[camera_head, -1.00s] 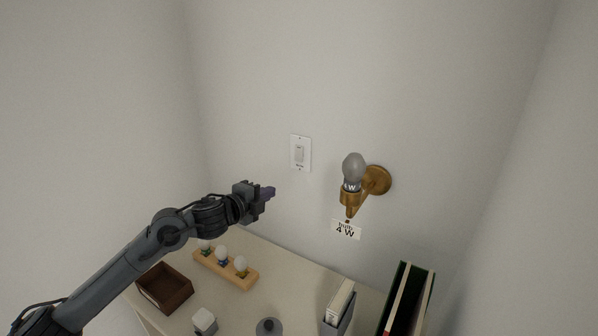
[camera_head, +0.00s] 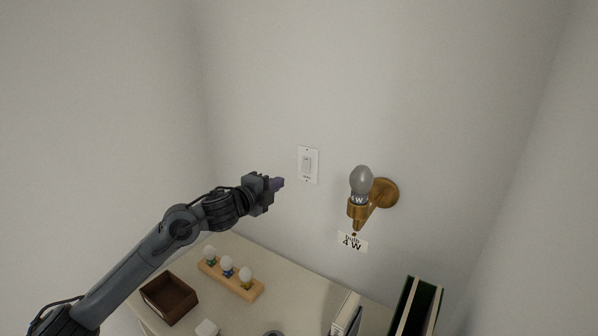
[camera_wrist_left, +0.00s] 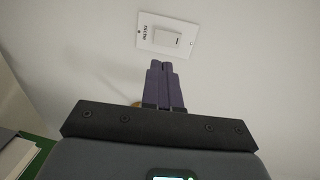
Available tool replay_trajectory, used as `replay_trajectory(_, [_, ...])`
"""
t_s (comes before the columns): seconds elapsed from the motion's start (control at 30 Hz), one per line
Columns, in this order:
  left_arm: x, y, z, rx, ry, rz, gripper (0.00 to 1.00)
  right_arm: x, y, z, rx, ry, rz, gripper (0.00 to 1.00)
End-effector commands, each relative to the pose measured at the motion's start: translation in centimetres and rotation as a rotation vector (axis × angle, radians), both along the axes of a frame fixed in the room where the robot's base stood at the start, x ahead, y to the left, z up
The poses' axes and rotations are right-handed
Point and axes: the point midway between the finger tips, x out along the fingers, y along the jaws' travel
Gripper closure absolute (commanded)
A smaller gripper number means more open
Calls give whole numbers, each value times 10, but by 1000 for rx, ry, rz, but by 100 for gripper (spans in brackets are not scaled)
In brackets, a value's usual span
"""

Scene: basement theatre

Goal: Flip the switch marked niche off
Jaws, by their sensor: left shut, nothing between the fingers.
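The white wall switch (camera_head: 307,165) is mounted on the back wall, left of the lamp. In the left wrist view the switch plate (camera_wrist_left: 146,38) shows a rocker and a small dark label that seems to read "niche". My left gripper (camera_head: 279,183) is shut and empty, its purple fingers pointing at the wall just left of and below the switch in the head view. In the left wrist view the closed fingertips (camera_wrist_left: 161,65) are just below the plate, seemingly apart from it. My right gripper is not in view.
A brass wall lamp (camera_head: 382,193) with a grey bulb (camera_head: 361,181) is right of the switch, above a "bulb 4 W" card (camera_head: 352,241). Below, a shelf holds a wooden bulb rack (camera_head: 238,284), a brown box (camera_head: 157,291) and upright binders (camera_head: 402,306).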

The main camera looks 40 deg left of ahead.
Motion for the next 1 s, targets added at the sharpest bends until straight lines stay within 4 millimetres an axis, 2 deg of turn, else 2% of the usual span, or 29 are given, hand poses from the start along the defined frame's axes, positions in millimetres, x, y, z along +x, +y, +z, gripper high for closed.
replay_trajectory(0.3, [58, 4, -3, -6, 0, 1, 100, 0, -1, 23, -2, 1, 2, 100])
replay_trajectory(0.5, [88, 6, -7, -3, 0, -1, 100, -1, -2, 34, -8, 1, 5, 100])
replay_trajectory(0.7, [106, 8, -11, -2, 0, 0, 100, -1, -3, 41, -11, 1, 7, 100])
replay_trajectory(1.0, [115, 9, -14, 1, -1, 0, 100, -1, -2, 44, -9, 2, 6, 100])
